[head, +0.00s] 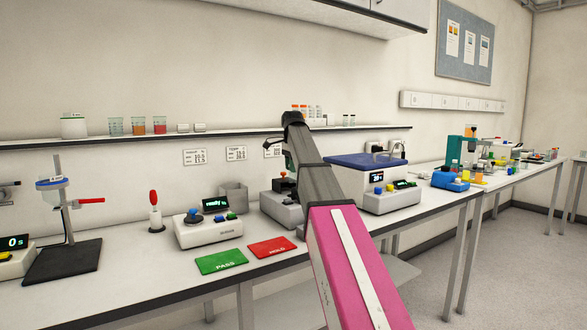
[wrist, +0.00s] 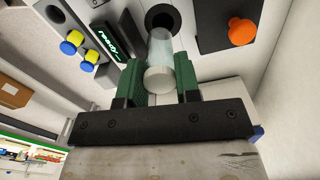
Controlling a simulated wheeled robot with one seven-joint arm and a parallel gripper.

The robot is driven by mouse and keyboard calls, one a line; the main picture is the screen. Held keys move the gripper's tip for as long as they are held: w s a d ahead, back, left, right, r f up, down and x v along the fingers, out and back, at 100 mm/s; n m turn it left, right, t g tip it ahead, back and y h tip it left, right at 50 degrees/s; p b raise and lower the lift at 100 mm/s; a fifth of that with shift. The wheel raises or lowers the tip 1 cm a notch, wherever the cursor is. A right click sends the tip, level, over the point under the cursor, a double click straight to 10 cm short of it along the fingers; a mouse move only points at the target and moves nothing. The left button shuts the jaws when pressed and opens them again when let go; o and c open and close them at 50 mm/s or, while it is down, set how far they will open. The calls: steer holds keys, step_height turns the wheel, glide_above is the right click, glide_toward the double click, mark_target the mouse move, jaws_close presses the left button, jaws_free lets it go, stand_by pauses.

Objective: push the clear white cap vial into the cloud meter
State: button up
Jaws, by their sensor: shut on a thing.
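In the wrist view my gripper (wrist: 161,70) has green fingers shut on a clear vial (wrist: 160,47) with a white cap (wrist: 159,80). The cap end faces the camera. The vial's far end is at the dark round hole (wrist: 160,16) of the cloud meter; I cannot tell how far it is inside. The meter has a lit "ready" display (wrist: 108,41), blue and yellow buttons and an orange knob (wrist: 242,31) on a dark plate.
Another grey device (head: 208,232) with a blue knob stands to the left, behind a green PASS mat (head: 221,262) and a red HOLD mat (head: 271,247). A blue-lidded machine (head: 390,198) stands right of my arm. A shelf (head: 90,136) with beakers runs above the bench.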

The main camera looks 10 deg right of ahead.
mark_target(294, 177)
steer(key=shift+w+d, duration=0.3)
steer(key=shift+d, duration=0.05)
steer(key=shift+d+f, duration=0.1)
steer(key=shift+f, duration=2.15)
steer(key=shift+f, duration=2.35)
